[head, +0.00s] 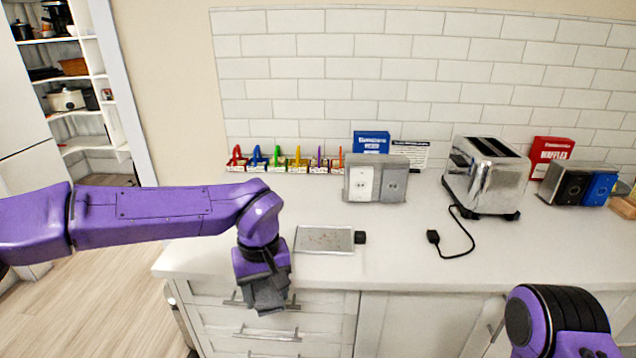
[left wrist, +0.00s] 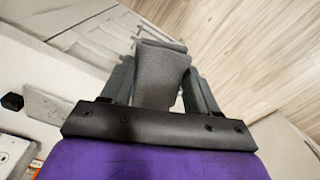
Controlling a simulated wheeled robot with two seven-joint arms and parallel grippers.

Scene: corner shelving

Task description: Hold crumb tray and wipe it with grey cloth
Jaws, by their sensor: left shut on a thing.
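The crumb tray (head: 324,240) is a thin grey rectangle with brownish specks, lying flat on the white counter. It also shows at the left of the left wrist view (left wrist: 57,106). My left gripper (head: 266,296) is just left of and in front of the tray, near the counter's front edge, and apart from the tray. It is shut on the grey cloth (left wrist: 160,75), which sits bunched between the fingers; the cloth also shows in the head view (head: 268,294). My right arm shows at the lower right of the head view, but its gripper is out of view.
A small black block (head: 360,237) sits at the tray's right edge. A chrome toaster (head: 485,178) stands further right, its cord and plug (head: 434,237) on the counter. An outlet box (head: 376,180) and several coloured clips (head: 278,160) line the back. The counter's front middle is clear.

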